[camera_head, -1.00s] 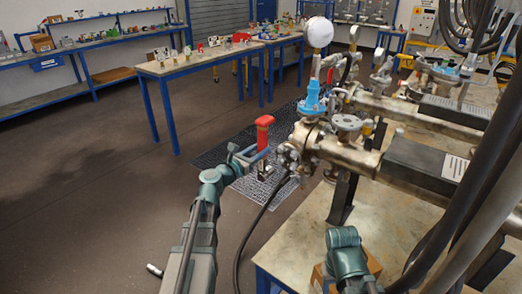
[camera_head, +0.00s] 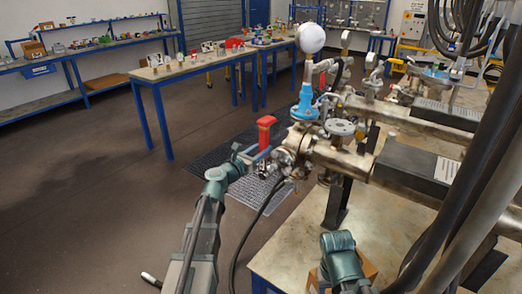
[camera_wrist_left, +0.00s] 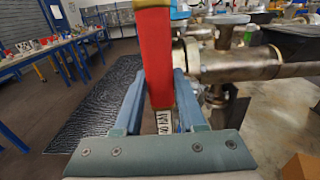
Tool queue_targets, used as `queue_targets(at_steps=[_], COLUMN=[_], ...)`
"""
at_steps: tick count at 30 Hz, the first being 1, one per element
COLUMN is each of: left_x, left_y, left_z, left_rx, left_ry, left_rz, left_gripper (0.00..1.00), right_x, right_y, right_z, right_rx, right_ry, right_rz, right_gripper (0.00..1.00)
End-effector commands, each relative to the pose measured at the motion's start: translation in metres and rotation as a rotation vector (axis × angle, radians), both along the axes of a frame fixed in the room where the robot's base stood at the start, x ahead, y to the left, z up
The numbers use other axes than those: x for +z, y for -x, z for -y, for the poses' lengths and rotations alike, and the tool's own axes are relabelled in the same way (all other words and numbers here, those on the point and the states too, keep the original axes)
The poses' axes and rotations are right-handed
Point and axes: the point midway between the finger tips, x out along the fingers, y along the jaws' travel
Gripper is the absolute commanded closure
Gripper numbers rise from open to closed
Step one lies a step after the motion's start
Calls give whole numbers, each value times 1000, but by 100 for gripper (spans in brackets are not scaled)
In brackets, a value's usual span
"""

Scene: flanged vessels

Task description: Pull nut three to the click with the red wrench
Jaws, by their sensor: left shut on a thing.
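The red wrench (camera_head: 265,132) stands upright in my left gripper (camera_head: 259,158), beside the flanged end of the front vessel. In the left wrist view the wrench's red handle (camera_wrist_left: 156,60) is between the two blue-grey fingers of the left gripper (camera_wrist_left: 158,95), which are shut on it. A pale label with dark print shows on the wrench below the red part. The flange (camera_head: 298,143) is just to the right of the wrench; its nuts are too small to tell apart, and I cannot tell whether the wrench touches one. My right arm shows at the bottom, but its fingers do not.
The vessels lie on a table (camera_head: 300,225) at the right, with a blue fitting (camera_head: 307,103) and a white globe (camera_head: 311,38) above the flange. A dark cable hangs below the flange. A workbench (camera_head: 190,72) with small items stands behind.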

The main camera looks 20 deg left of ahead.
Motion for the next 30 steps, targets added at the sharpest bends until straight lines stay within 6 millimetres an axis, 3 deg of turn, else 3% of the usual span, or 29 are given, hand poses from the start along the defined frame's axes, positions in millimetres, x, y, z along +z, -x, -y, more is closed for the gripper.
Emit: queue_targets(at_steps=[30], left_x=[0], left_y=[-23], left_z=[9], left_rx=[0], left_ry=[1], left_rz=[1], left_gripper=[100], right_x=[0], right_y=[0], right_z=[0], right_rx=[0], right_ry=[0], right_rz=[0], right_gripper=[50])
